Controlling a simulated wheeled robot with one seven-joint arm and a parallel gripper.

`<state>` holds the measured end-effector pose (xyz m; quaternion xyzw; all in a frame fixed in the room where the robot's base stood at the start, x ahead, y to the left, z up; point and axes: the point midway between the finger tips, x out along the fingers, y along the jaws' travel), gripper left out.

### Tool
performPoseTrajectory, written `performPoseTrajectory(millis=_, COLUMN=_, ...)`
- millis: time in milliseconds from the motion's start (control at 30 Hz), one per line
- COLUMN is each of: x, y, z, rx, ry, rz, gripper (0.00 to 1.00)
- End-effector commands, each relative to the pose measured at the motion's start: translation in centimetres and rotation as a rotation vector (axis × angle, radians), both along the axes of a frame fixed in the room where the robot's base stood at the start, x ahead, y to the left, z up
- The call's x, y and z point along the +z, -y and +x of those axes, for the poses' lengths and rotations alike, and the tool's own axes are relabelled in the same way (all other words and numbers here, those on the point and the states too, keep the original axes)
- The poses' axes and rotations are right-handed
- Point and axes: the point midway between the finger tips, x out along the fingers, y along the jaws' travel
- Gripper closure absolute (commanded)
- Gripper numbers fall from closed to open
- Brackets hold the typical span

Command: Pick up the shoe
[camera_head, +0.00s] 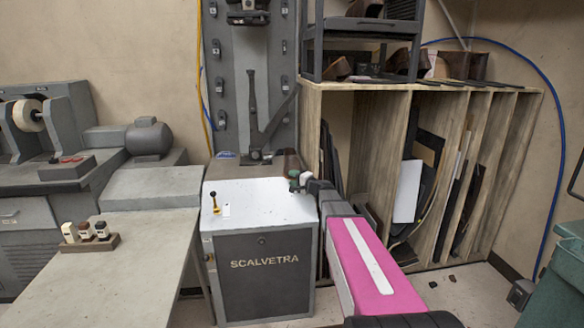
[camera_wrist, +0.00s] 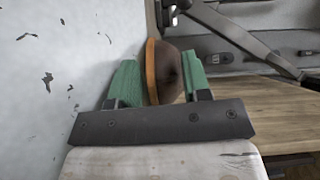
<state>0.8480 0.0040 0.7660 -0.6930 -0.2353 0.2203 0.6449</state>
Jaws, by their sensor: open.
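The brown shoe (camera_head: 291,160) is at the back right of the white top of the SCALVETRA machine (camera_head: 262,262), partly hidden by my gripper (camera_head: 296,178) in the head view. In the wrist view the shoe (camera_wrist: 168,72) shows a dark brown upper and an orange-tan sole edge. The green fingers of my gripper (camera_wrist: 160,78) are apart, one on each side of the shoe. A small gap shows at the left finger. I cannot tell whether the right finger touches it. The shoe's lower part is hidden behind the gripper's dark bar.
A grey column with a lever (camera_head: 252,100) rises behind the machine top. A wooden rack (camera_head: 378,130) is close on the right. A workbench (camera_head: 110,268) with small bottles (camera_head: 86,231) is on the left.

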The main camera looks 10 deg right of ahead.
Motion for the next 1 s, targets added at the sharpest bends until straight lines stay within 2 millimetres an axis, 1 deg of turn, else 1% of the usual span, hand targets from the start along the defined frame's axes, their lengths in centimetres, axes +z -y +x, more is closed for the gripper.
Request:
performPoseTrajectory(millis=67, x=0.0, y=0.0, z=-0.1, rx=0.000, ry=0.000, rz=0.000, gripper=0.56)
performPoseTrajectory(millis=100, x=0.0, y=0.0, z=-0.1, rx=0.000, ry=0.000, rz=0.000, gripper=0.63)
performPoseTrajectory(millis=167, x=0.0, y=0.0, z=-0.1, rx=0.000, ry=0.000, rz=0.000, gripper=0.82)
performPoseTrajectory(millis=200, x=0.0, y=0.0, z=-0.1, rx=0.000, ry=0.000, rz=0.000, gripper=0.95)
performPoseTrajectory(millis=233, x=0.0, y=0.0, z=-0.1, rx=0.000, ry=0.000, rz=0.000, gripper=1.00)
performPoseTrajectory(millis=467, x=0.0, y=0.0, z=-0.1, rx=0.001, ry=0.000, rz=0.000, gripper=1.00)
performPoseTrajectory(millis=567, x=0.3, y=0.0, z=-0.1, rx=0.001, ry=0.001, rz=0.000, gripper=1.00)
performPoseTrajectory(millis=667, x=1.3, y=0.0, z=-0.1, rx=0.001, ry=0.003, rz=0.000, gripper=1.00)
performPoseTrajectory(millis=733, x=2.3, y=0.0, z=-0.1, rx=0.001, ry=0.002, rz=0.000, gripper=1.00)
performPoseTrajectory(millis=1000, x=7.0, y=0.0, z=-0.1, rx=0.001, ry=0.003, rz=0.000, gripper=1.00)
